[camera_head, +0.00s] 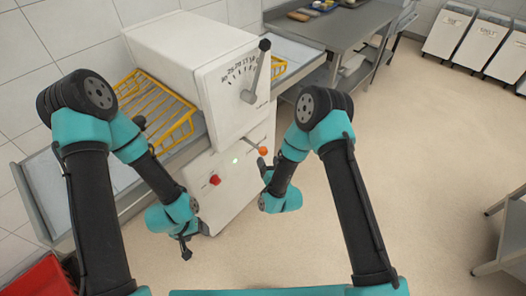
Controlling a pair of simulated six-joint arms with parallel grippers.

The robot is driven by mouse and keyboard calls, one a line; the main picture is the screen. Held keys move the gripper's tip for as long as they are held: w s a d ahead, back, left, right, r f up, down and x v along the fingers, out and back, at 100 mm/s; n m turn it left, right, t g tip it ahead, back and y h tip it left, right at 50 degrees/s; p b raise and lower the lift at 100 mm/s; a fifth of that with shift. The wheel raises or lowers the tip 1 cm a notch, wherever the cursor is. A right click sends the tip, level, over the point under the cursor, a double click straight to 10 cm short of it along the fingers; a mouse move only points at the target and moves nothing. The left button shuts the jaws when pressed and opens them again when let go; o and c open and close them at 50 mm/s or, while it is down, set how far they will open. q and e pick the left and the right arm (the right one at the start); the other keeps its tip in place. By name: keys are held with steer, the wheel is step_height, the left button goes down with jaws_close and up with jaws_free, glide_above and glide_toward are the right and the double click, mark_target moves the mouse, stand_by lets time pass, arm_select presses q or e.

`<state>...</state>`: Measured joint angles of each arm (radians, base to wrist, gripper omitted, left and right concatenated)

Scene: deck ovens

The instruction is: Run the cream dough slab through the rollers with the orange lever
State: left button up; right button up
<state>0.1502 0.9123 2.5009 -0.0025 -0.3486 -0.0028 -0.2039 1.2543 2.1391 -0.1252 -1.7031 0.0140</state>
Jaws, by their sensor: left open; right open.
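The white dough sheeter (165,45) stands in front of me, with a numbered dial and a black-knobbed grey lever (258,70) on its front face. I cannot make out the cream dough slab; my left arm covers part of the left belt (50,185). My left gripper (186,250) is open and empty, pointing down before the machine's base. My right gripper (264,171) is open, just below the orange lever; I cannot tell whether they touch.
Yellow wire guards (160,110) cover the belts on both sides of the rollers. A steel bench (335,28) with small items stands at the back. White bins (448,30) line the far right. A red crate (40,278) is at bottom left. The floor right of the machine is clear.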

mark_target(263, 151)
steer(key=x, duration=0.6)
steer(key=shift+w, duration=0.15)
jaws_close()
stand_by(0.5)
